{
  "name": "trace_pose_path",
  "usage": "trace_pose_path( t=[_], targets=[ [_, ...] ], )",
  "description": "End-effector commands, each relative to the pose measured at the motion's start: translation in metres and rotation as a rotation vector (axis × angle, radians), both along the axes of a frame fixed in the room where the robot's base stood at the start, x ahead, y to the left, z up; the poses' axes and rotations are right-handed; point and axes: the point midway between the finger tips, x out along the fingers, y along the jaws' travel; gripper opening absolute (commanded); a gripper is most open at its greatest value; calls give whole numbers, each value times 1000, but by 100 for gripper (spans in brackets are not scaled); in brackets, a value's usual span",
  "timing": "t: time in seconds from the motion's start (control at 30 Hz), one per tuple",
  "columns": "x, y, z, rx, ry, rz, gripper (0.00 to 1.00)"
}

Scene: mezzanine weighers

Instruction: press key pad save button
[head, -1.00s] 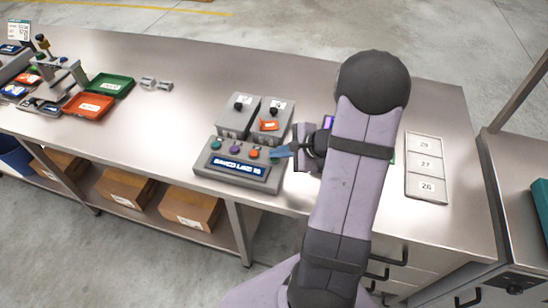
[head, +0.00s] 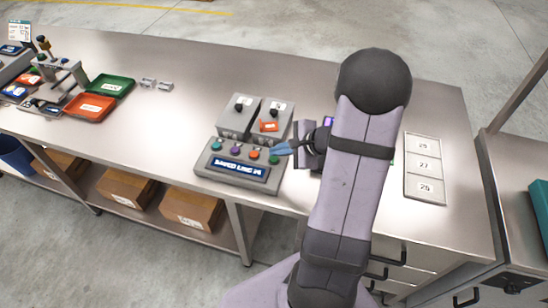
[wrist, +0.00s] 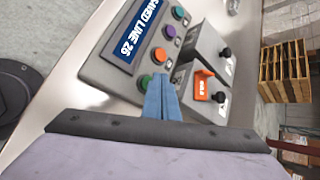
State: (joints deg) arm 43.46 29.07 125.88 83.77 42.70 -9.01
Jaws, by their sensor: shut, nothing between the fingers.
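The grey key pad (head: 213,172) stands on the steel bench, with a row of teal, purple, orange and green buttons. The green button (head: 274,160) is at the right end; in the wrist view it (wrist: 145,82) is partly hidden by the fingers. The orange button (head: 254,155) is beside it. The display (head: 238,168) reads "SAVED LINE 26" in the wrist view. My gripper (head: 277,150) has blue fingers, shut and empty. Its tips are just above the green button, seemingly apart from it; the wrist view shows the fingertips (wrist: 158,80) over the pad's edge.
Two grey boxes with black knobs (head: 240,119) stand behind the pad, one with an orange tag (head: 269,126). A numbered panel (head: 424,168) lies to the right. Green (head: 110,86) and orange (head: 89,107) trays lie to the left.

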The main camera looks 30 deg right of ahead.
Motion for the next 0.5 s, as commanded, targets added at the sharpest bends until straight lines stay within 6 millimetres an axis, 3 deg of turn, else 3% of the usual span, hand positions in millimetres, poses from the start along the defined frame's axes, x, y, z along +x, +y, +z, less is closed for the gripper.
trace_pose_path(
  t=[0.23, 0.5],
  targets=[
    [0, 0, 6, -1, -1, 0, 0],
    [0, 0, 29, -2, -2, 2, 0]
  ],
)
